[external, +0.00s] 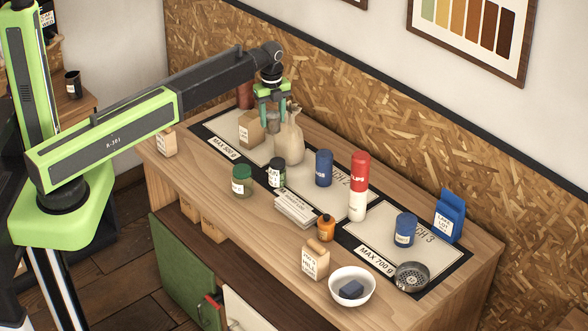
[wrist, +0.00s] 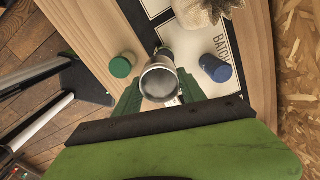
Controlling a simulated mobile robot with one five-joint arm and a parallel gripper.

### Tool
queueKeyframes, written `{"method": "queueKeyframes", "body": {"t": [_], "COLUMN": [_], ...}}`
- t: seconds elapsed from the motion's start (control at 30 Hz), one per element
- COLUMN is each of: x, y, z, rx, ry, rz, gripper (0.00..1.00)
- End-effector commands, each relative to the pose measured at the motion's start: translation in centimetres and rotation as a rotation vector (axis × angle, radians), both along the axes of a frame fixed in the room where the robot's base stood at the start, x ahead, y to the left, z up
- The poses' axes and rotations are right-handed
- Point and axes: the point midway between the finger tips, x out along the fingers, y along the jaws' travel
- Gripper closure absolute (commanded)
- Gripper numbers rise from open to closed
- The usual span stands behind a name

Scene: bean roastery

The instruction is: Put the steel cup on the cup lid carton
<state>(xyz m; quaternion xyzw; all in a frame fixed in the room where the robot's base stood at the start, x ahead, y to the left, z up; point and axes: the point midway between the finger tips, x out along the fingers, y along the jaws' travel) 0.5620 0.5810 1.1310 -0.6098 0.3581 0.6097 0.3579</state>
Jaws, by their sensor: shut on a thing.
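The steel cup (external: 274,124) is held between the fingers of my gripper (external: 271,112), above the worktop near the cloth sack. In the wrist view the cup (wrist: 158,80) shows its round open mouth, with a finger of my gripper (wrist: 160,88) on each side. A brown cardboard carton (external: 251,129) with a white label stands on the left mat, just left of the cup in the picture. Its label is too small to read, so I cannot tell for sure that it is the cup lid carton. Small labelled tan packages stand at the front (external: 315,263) and left end (external: 166,142).
The cloth sack (external: 289,140) stands close to the right of my gripper. A green-lidded jar (external: 242,181), a dark jar (external: 277,173), a blue can (external: 323,168) and a tall red-and-white tube (external: 358,187) crowd the middle. A white bowl (external: 335,295) is at the front right.

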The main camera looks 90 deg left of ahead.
Motion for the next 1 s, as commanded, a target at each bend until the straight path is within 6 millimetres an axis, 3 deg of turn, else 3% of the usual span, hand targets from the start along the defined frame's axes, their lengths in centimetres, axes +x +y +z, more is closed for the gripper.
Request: {"method": "queueKeyframes", "body": {"t": [0.03,0.2,0.3,0.47,0.57,0.8,1.0], "x": [-1.1,-4.7,-5.7,-6.2,-6.6,-9.5,-11.4], "y": [2.7,8.0,9.3,9.8,10.7,16.1,19.4], "z": [1.1,2.1,2.3,2.2,1.3,-2.9,-4.8], "rx": [0.0,0.0,0.0,0.0,0.0,0.0,0.0], "ry": [0.0,0.0,0.0,0.0,0.0,0.0,0.0], "rz": [0.04,0.132,0.157,0.167,0.167,0.168,0.165], "gripper": [0.96,0.96,0.96,0.96,0.96,0.96,0.96]}}
